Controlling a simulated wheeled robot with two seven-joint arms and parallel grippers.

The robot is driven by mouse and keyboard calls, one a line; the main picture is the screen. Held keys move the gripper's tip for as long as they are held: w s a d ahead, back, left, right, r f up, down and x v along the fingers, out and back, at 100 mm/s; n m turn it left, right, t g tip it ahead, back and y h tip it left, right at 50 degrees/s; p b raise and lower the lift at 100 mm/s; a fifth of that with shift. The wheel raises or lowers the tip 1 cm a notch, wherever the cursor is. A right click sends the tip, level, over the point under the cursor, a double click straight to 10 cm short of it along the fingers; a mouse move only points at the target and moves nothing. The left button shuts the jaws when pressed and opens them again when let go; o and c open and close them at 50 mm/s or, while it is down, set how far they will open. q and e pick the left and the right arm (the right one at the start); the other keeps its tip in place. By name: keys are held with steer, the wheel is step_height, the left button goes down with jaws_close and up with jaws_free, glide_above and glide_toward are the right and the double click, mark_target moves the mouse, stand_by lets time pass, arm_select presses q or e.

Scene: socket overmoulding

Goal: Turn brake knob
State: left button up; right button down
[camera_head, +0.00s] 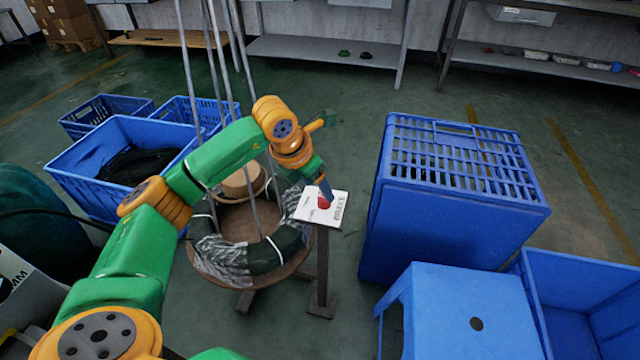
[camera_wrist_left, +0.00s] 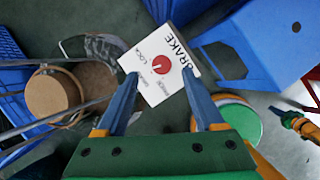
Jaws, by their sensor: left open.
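The brake panel is a white plate (camera_head: 305,212) on a dark post, with printed lettering that includes BRAKE. A round red knob (camera_head: 323,202) sits on it and also shows in the left wrist view (camera_wrist_left: 161,65) with a white pointer mark. My left gripper (camera_head: 325,190) is at the panel, its tips close over the knob area. In the left wrist view my left gripper (camera_wrist_left: 160,75) is open, with one blue finger on each side of the knob and nothing between them held. Contact with the plate cannot be told. An orange and green arm part, possibly my right one, shows small at that view's right edge.
A reel (camera_head: 270,258) with wrapped dark coil and thin upright rods stands left of the panel. A tall blue crate (camera_head: 440,228) stands close on the right. A blue stool (camera_head: 465,305) is at front right. Blue crates (camera_head: 105,192) stand behind my left arm.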

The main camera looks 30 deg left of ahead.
mark_target(323, 200)
arm_select(q)
steer(key=x, duration=0.4)
steer(key=shift+d+f+b, duration=0.15)
steer(key=shift+f+b, duration=0.15)
steer(key=shift+f, duration=0.1)
jaws_close()
steer(key=shift+r+n+p, duration=0.2)
steer(key=shift+n+p, duration=0.15)
steer(key=shift+n, duration=0.15)
steer(key=shift+n+y, duration=0.5)
steer(key=shift+n, duration=0.4)
steer(key=shift+f, duration=0.1)
jaws_free()
